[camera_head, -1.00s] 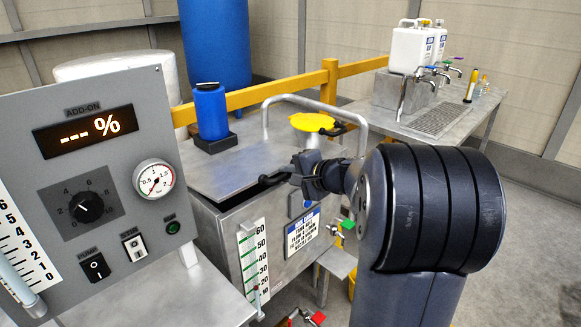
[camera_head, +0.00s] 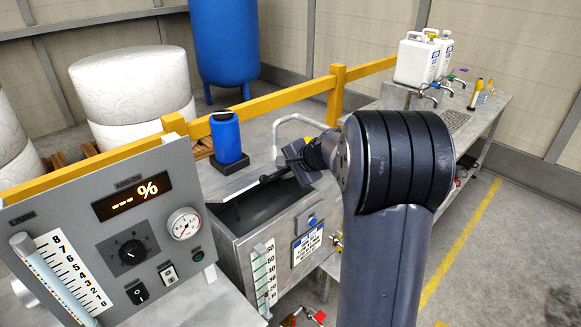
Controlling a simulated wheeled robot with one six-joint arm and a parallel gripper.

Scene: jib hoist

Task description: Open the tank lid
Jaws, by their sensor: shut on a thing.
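The grey metal tank (camera_head: 254,250) stands in the middle of the view, with a level scale on its front. Its lid (camera_head: 233,181) is partly raised, and a dark opening (camera_head: 250,212) shows beneath its front edge. A black handle (camera_head: 274,175) sits at the lid's front edge. My gripper (camera_head: 287,168) is shut on this handle, seen from behind; the fingertips are small and partly hidden by my wrist.
A blue canister (camera_head: 227,138) stands behind the lid, by a yellow rail (camera_head: 262,98). A control panel (camera_head: 120,240) stands at the left front. A bench with white jugs (camera_head: 412,62) is at the back right.

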